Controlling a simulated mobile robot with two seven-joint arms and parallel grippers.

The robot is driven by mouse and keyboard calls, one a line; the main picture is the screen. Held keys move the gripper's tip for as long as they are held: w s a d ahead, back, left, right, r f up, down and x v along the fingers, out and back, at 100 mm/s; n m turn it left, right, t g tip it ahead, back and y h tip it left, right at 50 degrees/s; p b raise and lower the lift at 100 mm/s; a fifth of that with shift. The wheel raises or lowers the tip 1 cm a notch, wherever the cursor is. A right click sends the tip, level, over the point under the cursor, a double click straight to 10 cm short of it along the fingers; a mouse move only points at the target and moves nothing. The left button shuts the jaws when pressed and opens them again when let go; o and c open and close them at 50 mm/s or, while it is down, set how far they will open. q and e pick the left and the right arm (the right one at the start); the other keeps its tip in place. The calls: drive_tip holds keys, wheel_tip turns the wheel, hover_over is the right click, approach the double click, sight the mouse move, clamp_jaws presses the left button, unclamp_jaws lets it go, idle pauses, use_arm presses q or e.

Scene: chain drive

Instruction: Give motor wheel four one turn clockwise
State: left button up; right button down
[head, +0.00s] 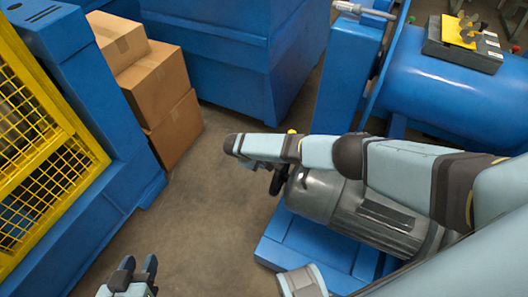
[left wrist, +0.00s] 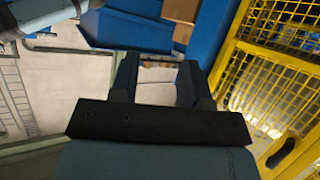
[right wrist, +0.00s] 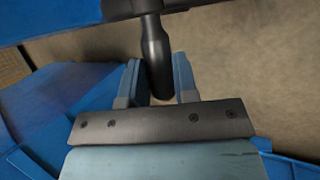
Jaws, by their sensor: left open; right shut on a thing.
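The grey motor (head: 340,213) lies on a blue base, with a dark wheel (head: 279,181) at its left end. My right arm passes over the motor and hides much of the wheel. In the right wrist view my right gripper (right wrist: 157,72) is shut on a dark round handle (right wrist: 155,42), which sits between its fingers. I cannot tell how the handle joins the wheel, nor read a number on it. My left gripper (head: 138,272) is open and empty, low over the floor at the bottom of the head view. It also shows open in the left wrist view (left wrist: 157,78).
A yellow mesh guard (head: 40,165) on a blue frame stands at the left. Cardboard boxes (head: 158,85) are stacked behind it. A blue cabinet (head: 220,60) stands at the back and a large blue cylinder (head: 450,90) at the right. The floor (head: 205,190) between is clear.

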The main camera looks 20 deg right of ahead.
drive_tip(key=shift+s+a+f+m+t+h+p, duration=0.2)
drive_tip(key=shift+s+a+f+t+h, duration=0.2)
drive_tip(key=shift+s+a+h, duration=0.15)
drive_tip(key=shift+s+a+f+m+t+h+p, duration=0.1)
drive_tip(key=shift+s+a+f+t+h+p, duration=0.05)
drive_tip(key=shift+s+a+f+t+h, duration=0.4)
drive_tip(key=shift+a+r, duration=0.15)
drive_tip(key=shift+a, duration=0.05)
drive_tip(key=c, duration=0.9)
unclamp_jaws()
drive_tip(key=shift+w, duration=0.1)
